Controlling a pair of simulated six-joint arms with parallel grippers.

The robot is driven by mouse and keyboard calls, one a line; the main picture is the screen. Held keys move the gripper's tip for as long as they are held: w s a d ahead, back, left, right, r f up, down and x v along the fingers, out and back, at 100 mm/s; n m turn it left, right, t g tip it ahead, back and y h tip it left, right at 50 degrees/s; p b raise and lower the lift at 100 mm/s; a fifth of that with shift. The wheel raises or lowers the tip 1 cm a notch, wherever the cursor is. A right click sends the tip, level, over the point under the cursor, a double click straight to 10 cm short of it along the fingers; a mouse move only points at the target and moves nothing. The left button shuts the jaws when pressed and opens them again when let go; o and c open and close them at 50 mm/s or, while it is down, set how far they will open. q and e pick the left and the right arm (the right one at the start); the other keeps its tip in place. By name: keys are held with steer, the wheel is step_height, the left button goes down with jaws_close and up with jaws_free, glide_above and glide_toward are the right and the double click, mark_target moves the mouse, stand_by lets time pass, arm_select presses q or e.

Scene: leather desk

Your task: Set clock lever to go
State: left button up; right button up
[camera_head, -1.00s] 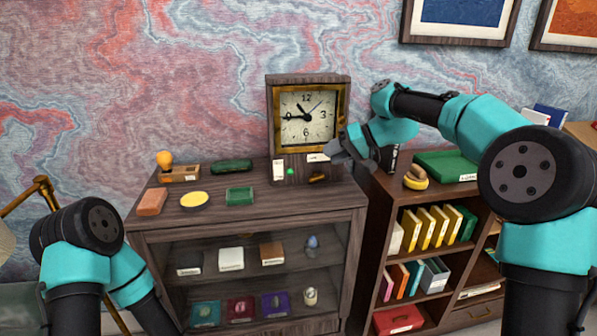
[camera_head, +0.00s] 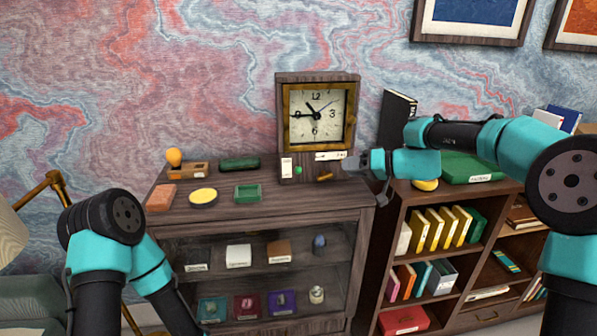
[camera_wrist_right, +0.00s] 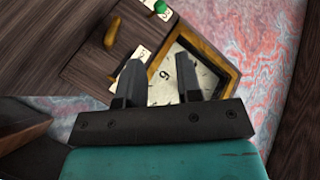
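The clock (camera_head: 318,115) has a dark wooden case and a brass-framed dial, and stands on top of the dark wooden cabinet. An orange-brown lever (camera_head: 325,177) sits low on the front of its base. It also shows in the right wrist view (camera_wrist_right: 112,32), between white labels whose text I cannot read. A green knob (camera_head: 298,170) sits left of the lever; it shows in the right wrist view too (camera_wrist_right: 160,7). My right gripper (camera_head: 355,165) is right of the lever and apart from it. Its fingers (camera_wrist_right: 160,82) are spread with nothing between them. My left gripper is out of view.
An orange knob on a wooden block (camera_head: 175,160), a yellow disc (camera_head: 203,196) and green trays (camera_head: 248,192) lie on the cabinet left of the clock. A bookshelf (camera_head: 400,240) stands at the right, with a yellow object (camera_head: 425,185) and a green box (camera_head: 473,172) on top.

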mark_target(298, 170)
steer(key=x, duration=1.6)
steer(key=shift+w+a+f, duration=0.15)
steer(key=shift+a+f, duration=0.05)
steer(key=shift+a, duration=0.1)
jaws_close()
